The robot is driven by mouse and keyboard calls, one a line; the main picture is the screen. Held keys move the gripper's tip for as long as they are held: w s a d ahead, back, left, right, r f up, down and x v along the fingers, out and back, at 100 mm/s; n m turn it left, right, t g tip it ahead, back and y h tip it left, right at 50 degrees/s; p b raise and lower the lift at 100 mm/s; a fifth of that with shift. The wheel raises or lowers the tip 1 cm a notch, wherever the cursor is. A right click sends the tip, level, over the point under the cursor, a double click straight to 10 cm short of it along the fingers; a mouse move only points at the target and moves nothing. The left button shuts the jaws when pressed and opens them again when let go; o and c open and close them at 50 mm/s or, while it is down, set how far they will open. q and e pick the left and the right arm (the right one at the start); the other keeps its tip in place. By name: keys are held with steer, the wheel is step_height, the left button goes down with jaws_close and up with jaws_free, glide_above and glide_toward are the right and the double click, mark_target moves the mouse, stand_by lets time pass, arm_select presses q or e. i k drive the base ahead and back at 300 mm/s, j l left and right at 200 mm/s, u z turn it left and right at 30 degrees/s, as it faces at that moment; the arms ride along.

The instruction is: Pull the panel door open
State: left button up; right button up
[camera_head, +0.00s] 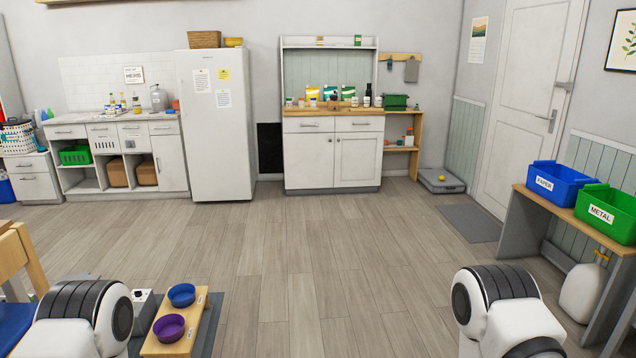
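A tall white door (522,105) stands shut in the right wall, with a grey lever handle (547,120) on its right side. The white cabinet in the middle of the back wall has two shut panel doors, a left one (308,162) and a right one (357,162), with small dark knobs near their meeting edges. Which of these the task means, I cannot tell. Parts of both my arms show at the bottom edge, far from all these doors. Neither of my grippers is in view.
A white fridge (215,125) stands left of the cabinet. A grey mat (470,223) and a grey scale-like box (441,181) lie near the tall door. A wooden bench (521,222) with blue and green bins is at right. A bowl stand (188,335) is at front left. The middle floor is clear.

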mark_target(359, 156)
steer(key=i, duration=1.6)
steer(key=i+j+z, duration=0.1)
steer(key=i, duration=1.5)
steer(key=i+l+z, duration=0.1)
steer(key=i, duration=0.5)
steer(key=i+l+z, duration=0.1)
steer(key=i+l, duration=0.15)
steer(key=i, duration=0.4)
steer(key=i+z, duration=0.15)
steer(key=i, duration=0.45)
steer(key=i+l+z, duration=0.1)
steer(key=i, duration=0.55)
steer(key=i+z, duration=0.1)
steer(key=i, duration=0.5)
steer(key=i+j+z, duration=0.1)
steer(key=i, duration=0.55)
steer(key=i+j+z, duration=0.15)
steer(key=i, duration=0.45)
steer(key=i+j+z, duration=0.1)
steer(key=i, duration=0.5)
steer(key=j, duration=0.1)
